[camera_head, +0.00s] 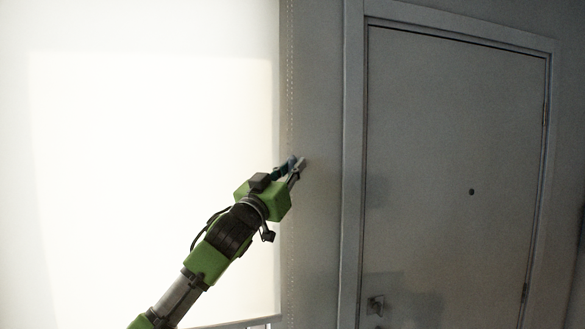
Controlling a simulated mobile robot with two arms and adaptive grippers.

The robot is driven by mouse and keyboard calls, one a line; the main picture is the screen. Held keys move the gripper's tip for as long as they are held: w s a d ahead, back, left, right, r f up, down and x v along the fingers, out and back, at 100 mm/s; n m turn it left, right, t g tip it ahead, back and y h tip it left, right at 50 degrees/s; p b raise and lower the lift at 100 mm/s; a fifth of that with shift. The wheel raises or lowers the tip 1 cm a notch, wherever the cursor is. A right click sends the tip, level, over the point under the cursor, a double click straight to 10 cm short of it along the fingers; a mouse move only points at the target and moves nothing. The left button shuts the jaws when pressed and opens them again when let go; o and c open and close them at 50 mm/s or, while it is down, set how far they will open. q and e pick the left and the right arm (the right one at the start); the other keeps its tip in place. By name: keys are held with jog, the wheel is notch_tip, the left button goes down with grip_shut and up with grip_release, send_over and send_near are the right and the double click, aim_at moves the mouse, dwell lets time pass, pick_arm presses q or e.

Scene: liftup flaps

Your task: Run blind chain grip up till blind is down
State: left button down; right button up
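The white roller blind (150,130) fills the left side of the head view, and its lower edge shows near the bottom, partly behind my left arm. The thin beaded blind chain (290,75) hangs just right of the blind's right edge. My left gripper (297,167) is raised at the chain's line, about mid-height in the picture. Its fingers are small here and cover part of the chain, so I cannot tell whether they are closed on it. My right gripper is not in view.
A closed grey door (450,150) with its frame (352,180) stands to the right. It has a peephole and a handle (375,305) at lower left. A narrow strip of bare wall (318,100) lies between the chain and the door frame.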

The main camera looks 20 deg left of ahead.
pick_arm(q)
jog(key=shift+r, duration=0.7)
jog(key=c, duration=2.2)
grip_release()
jog(key=shift+c, duration=0.2)
jog(key=shift+s+f, duration=0.1)
jog(key=shift+f, duration=0.05)
jog(key=v, duration=1.1)
jog(key=shift+s+f, duration=0.2)
jog(key=shift+s, duration=0.15)
jog(key=shift+a, duration=0.1)
